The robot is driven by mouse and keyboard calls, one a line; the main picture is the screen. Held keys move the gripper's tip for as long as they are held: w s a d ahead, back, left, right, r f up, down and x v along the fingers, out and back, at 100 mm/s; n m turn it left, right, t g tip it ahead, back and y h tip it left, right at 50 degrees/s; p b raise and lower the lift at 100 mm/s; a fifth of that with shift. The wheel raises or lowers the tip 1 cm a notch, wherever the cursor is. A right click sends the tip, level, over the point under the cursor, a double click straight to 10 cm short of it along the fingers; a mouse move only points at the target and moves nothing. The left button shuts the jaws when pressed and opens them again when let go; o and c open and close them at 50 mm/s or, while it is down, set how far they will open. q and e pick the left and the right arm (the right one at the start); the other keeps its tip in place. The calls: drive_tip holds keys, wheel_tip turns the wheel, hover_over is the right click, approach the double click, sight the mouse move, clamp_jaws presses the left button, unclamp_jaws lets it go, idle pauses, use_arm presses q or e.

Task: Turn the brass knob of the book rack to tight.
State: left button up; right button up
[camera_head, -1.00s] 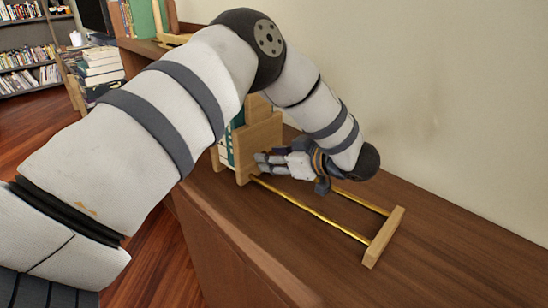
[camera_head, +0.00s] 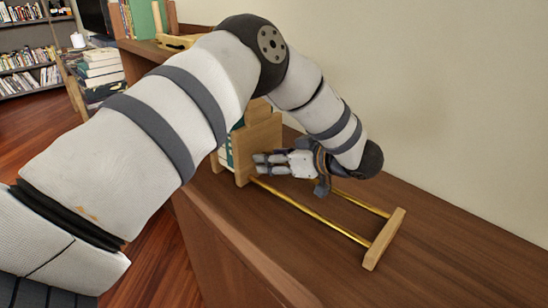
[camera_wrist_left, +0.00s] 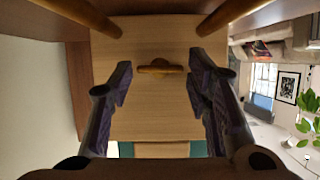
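The book rack has a wooden sliding panel (camera_head: 262,138), two brass rails (camera_head: 310,212) and a wooden end bar (camera_head: 384,240). In the left wrist view, the brass knob (camera_wrist_left: 160,68) is an elongated bar lying crosswise on the face of the panel (camera_wrist_left: 150,105). My left gripper (camera_head: 256,164) is close in front of the panel, over the rails. In the left wrist view my left gripper (camera_wrist_left: 160,82) is open, with one finger on each side of the knob and visible gaps to it. The knob is hidden in the head view. My right gripper is out of view.
Green-and-white books (camera_head: 226,152) stand behind the panel. The wooden shelf top (camera_head: 460,258) is clear on the right, with the wall (camera_head: 450,110) behind it. A stack of books (camera_head: 100,68) and a bookcase (camera_head: 25,50) are at the far left.

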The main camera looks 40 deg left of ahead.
use_arm(q)
drive_tip(key=v, duration=1.2)
